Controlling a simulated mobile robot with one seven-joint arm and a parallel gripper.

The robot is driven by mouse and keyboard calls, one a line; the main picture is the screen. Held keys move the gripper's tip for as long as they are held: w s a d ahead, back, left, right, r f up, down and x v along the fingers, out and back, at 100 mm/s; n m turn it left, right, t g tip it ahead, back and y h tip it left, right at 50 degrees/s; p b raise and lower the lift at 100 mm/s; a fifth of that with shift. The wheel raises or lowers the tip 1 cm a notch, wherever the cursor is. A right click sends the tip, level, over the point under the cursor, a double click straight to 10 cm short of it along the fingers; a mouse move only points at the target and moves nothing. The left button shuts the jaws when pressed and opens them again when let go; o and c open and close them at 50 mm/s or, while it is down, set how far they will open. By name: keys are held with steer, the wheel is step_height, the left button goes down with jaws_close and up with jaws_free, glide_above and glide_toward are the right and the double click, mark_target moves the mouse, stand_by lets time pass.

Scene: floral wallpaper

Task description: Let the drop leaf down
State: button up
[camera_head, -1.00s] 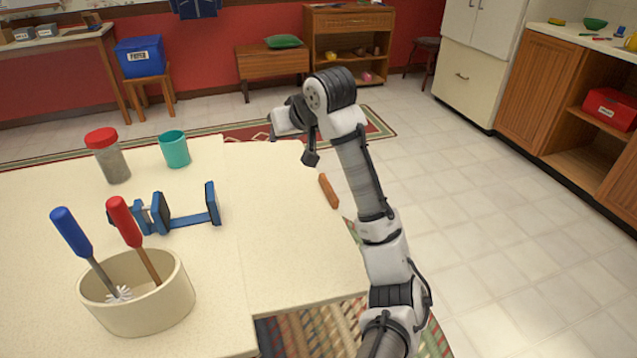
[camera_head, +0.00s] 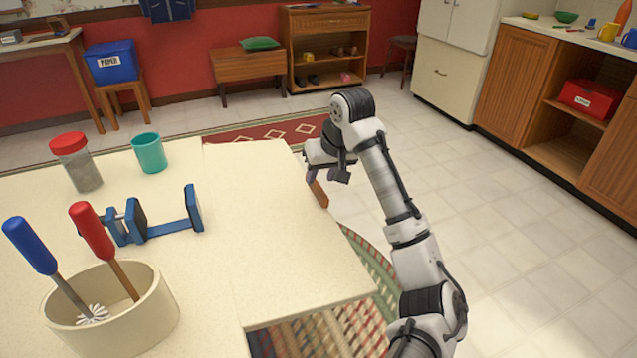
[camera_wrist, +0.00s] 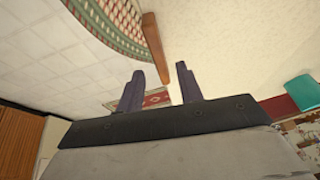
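The drop leaf (camera_head: 275,230) is raised, level with the cream table top (camera_head: 215,300), and extends to its right. A wooden handle (camera_head: 319,194) sits on the leaf's outer edge; it also shows in the wrist view (camera_wrist: 154,50). My gripper (camera_head: 312,176) is at the far end of this handle, and its fingers are partly hidden by my wrist in the head view. In the wrist view my gripper (camera_wrist: 160,68) is open, with a dark finger on each side. The handle lies just beyond the fingertips, roughly in line with the gap, with nothing visibly gripped.
On the table are a red-lidded jar (camera_head: 77,163), a teal cup (camera_head: 150,153), a blue clamp-like object (camera_head: 150,222) and a cream pot (camera_head: 112,310) holding two brushes or tools. A striped rug (camera_head: 330,335) lies under the leaf. The tiled floor (camera_head: 470,180) to the right is clear.

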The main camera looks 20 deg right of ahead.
mark_target(317, 185)
steer(key=shift+x, duration=1.7)
jaws_close()
